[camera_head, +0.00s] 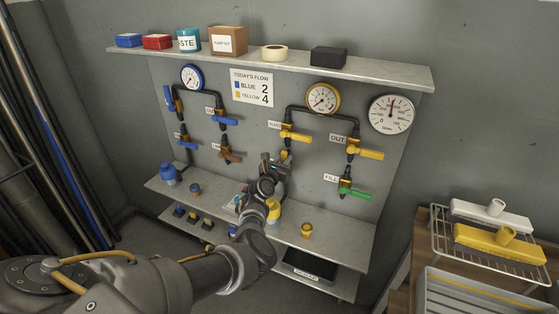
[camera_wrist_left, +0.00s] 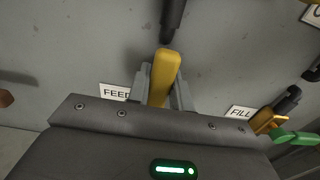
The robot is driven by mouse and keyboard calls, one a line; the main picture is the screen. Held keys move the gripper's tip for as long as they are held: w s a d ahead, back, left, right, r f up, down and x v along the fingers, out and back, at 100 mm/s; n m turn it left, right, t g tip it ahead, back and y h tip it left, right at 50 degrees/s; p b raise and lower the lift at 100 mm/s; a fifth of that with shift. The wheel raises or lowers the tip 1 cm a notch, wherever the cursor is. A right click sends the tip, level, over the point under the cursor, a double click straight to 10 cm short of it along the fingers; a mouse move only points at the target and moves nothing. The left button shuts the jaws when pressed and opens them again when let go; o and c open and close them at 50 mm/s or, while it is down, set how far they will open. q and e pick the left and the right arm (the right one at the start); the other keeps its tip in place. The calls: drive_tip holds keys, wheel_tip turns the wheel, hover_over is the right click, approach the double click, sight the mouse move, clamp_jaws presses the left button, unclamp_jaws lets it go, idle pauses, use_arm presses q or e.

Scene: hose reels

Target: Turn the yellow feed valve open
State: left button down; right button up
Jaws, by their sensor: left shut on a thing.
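The yellow feed valve handle (camera_wrist_left: 164,68) stands between the two grey fingers of my left gripper (camera_wrist_left: 163,88) in the left wrist view. The fingers are shut on it, and its rounded end sticks out past them. The handle points up the picture there, towards a dark pipe end (camera_wrist_left: 172,16). The FEED label (camera_wrist_left: 115,91) is partly hidden behind the gripper. In the head view my left gripper (camera_head: 274,163) reaches the panel below the yellow valves, and the feed handle (camera_head: 286,156) is mostly hidden by it. My right gripper is not in view.
A lower shelf (camera_head: 335,240) holds a yellow part (camera_head: 306,230).

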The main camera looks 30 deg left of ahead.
use_arm(q)
drive_tip(key=shift+a, duration=0.1)
idle(0.4)
drive_tip(key=c, duration=1.2)
unclamp_jaws()
drive_tip(key=shift+c, duration=0.2)
drive_tip(key=shift+s, duration=0.1)
drive_tip(key=s+d, duration=0.1)
drive_tip(key=s, duration=0.9)
drive_tip(key=shift+s, duration=0.3)
drive_tip(key=shift+f, duration=0.1)
